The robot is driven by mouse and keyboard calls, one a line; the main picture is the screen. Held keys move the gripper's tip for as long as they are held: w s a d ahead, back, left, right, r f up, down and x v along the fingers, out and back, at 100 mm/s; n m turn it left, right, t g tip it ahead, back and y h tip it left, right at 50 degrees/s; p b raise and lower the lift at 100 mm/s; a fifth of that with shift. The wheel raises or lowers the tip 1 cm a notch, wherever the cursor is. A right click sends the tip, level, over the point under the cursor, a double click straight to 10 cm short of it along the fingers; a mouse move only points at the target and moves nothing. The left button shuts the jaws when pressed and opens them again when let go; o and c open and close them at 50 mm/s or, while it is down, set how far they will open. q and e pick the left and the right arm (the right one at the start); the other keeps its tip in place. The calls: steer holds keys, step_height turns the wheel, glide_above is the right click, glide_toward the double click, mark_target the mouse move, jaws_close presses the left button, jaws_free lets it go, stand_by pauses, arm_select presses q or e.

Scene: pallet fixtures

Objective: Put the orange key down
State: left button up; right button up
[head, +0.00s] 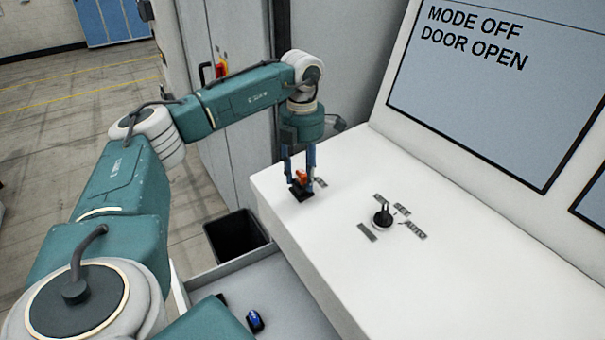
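The orange key (301,177) is at the left end of the white console top (345,250), between the two fingers of my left gripper (301,172). A small black piece (302,195) is directly below the key, on the console top. My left gripper points down with a finger on each side of the key. I cannot tell whether the fingers press on it or stand slightly apart. My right gripper is out of view.
A black selector switch (382,216) with small labels around it stands right of the gripper. A tilted screen (490,85) reads "MODE OFF DOOR OPEN". Below left are a black bin (235,238) and a grey tray holding a blue item (255,321).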

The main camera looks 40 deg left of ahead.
mark_target(303, 173)
arm_select(q)
steer(key=shift+r, duration=0.55)
step_height(303, 173, up, 7)
steer(key=b, duration=0.2)
steer(key=shift+d+b, duration=0.1)
steer(key=shift+b, duration=0.25)
step_height(303, 173, up, 4)
steer(key=shift+s+r+p, duration=0.15)
steer(key=shift+r+p, duration=0.05)
steer(key=shift+p, duration=0.2)
steer(key=shift+f, duration=0.1)
